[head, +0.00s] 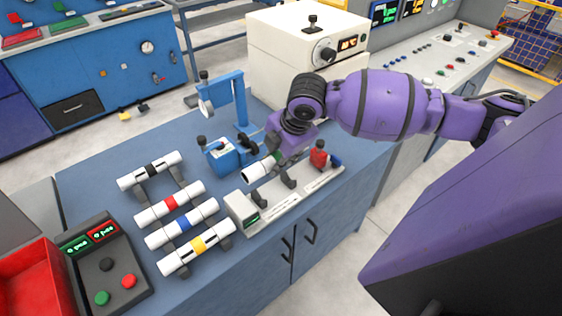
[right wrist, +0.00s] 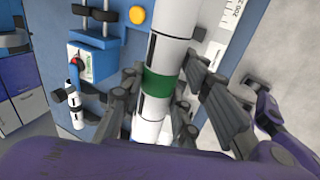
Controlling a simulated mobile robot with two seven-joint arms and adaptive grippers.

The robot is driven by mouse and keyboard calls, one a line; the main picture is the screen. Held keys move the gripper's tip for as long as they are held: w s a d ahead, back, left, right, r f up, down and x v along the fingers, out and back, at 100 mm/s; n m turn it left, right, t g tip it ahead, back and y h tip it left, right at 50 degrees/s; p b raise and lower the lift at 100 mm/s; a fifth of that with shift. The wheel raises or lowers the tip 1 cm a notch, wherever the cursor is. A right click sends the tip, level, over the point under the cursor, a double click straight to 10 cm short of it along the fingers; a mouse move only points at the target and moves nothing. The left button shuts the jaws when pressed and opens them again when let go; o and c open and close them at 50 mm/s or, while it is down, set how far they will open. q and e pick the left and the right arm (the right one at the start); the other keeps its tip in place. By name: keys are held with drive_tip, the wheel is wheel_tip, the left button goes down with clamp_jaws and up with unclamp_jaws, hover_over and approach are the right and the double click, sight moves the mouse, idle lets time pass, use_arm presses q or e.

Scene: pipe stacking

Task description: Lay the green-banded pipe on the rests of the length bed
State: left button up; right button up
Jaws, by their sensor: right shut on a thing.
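The green-banded pipe (right wrist: 171,55) is white with a green band at its middle. My right gripper (right wrist: 163,88) is shut on it around the band, with fingers on both sides. In the head view the pipe's white near end (head: 257,172) sticks out to the left of my right gripper (head: 275,155), which hides most of the rest. The length bed (head: 272,212) is a pale grey base with dark rests (head: 288,180) near the bench's front edge. The pipe appears just behind and above the rests; I cannot tell any contact. My left gripper is not in view.
Pipes with black, red, blue and yellow bands lie on a rack (head: 170,172) to the left. A blue device (head: 222,155) stands close behind the pipe. A red clamp-like part (head: 318,155) is at the bed's right end. A cream box (head: 300,60) stands behind my arm.

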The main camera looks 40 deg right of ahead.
sight(279, 192)
drive_tip(key=shift+w+f, duration=0.1)
drive_tip(key=shift+f, duration=0.45)
drive_tip(key=shift+f+b, duration=0.35)
drive_tip(key=shift+b, duration=0.15)
wheel_tip(279, 192, down, 3)
drive_tip(key=shift+f+b, duration=0.2)
drive_tip(key=shift+b, duration=0.9)
drive_tip(key=shift+f, duration=1.35)
drive_tip(key=shift+s+f+b, duration=0.2)
drive_tip(key=shift+f+b, duration=0.15)
drive_tip(key=shift+f, duration=0.15)
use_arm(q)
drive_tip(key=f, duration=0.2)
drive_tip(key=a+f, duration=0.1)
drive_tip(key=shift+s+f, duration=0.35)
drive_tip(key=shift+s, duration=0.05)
